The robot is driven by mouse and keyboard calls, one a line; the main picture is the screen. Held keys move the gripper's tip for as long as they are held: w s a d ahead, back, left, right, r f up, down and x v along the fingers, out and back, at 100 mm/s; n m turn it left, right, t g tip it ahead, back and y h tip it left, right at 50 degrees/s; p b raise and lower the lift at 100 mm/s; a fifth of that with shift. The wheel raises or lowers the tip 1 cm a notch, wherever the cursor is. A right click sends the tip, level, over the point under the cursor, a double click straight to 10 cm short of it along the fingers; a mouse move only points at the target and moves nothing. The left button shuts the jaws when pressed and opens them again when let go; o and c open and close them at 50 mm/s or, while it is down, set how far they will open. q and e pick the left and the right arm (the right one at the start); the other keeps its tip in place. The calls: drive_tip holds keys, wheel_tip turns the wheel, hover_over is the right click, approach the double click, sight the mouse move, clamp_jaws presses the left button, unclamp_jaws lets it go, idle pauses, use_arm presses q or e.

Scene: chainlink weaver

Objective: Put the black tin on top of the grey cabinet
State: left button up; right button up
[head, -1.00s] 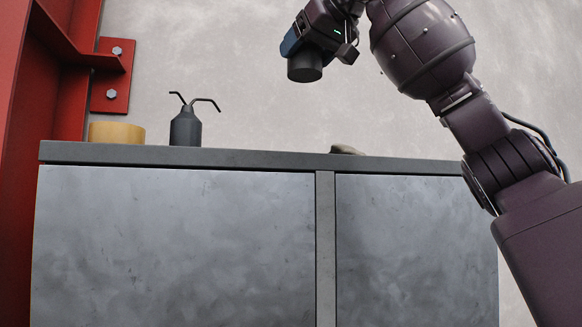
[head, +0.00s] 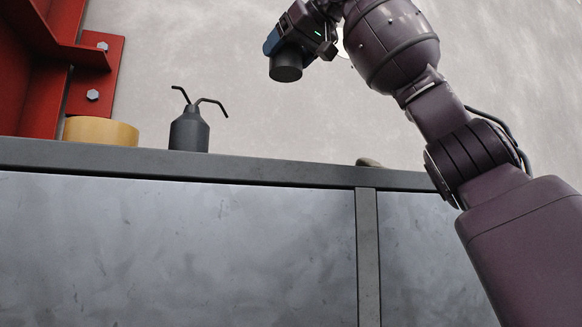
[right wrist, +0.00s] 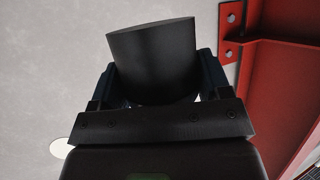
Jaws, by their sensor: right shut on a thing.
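The black tin (head: 286,67) is a short dark cylinder held in my right gripper (head: 280,48), above the grey cabinet and apart from it. In the right wrist view the tin (right wrist: 152,58) sits between the two fingers of the gripper (right wrist: 155,85), which are shut on it. The grey cabinet (head: 180,250) fills the lower part of the head view, and its top edge (head: 260,170) runs across the picture. The camera looks from below, so most of the top surface is hidden. My left gripper is not in view.
On the cabinet top stand a yellow round object (head: 100,131) at the left and a dark bottle with two bent rods (head: 189,132). A small brownish lump (head: 368,162) lies farther right. The edge between bottle and lump looks clear. A red steel beam (head: 40,70) stands at the left.

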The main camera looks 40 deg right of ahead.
drive_tip(key=f+b, duration=0.1)
drive_tip(key=f, duration=0.3)
drive_tip(key=f+b, duration=0.1)
drive_tip(key=f, duration=0.9)
drive_tip(key=shift+s+d+b, duration=0.2)
drive_tip(key=shift+s+b, duration=0.05)
drive_tip(key=shift+b, duration=0.15)
drive_tip(key=shift+f, duration=0.55)
wheel_tip(320, 180, down, 4)
drive_tip(key=shift+r, duration=0.25)
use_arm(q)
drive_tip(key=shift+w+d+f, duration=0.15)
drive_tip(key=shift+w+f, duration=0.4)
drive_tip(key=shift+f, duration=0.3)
use_arm(e)
drive_tip(key=shift+a, duration=0.1)
use_arm(q)
drive_tip(key=shift+b, duration=0.3)
use_arm(e)
drive_tip(key=shift+f, duration=0.1)
drive_tip(key=shift+f, duration=0.1)
drive_tip(key=o, duration=1)
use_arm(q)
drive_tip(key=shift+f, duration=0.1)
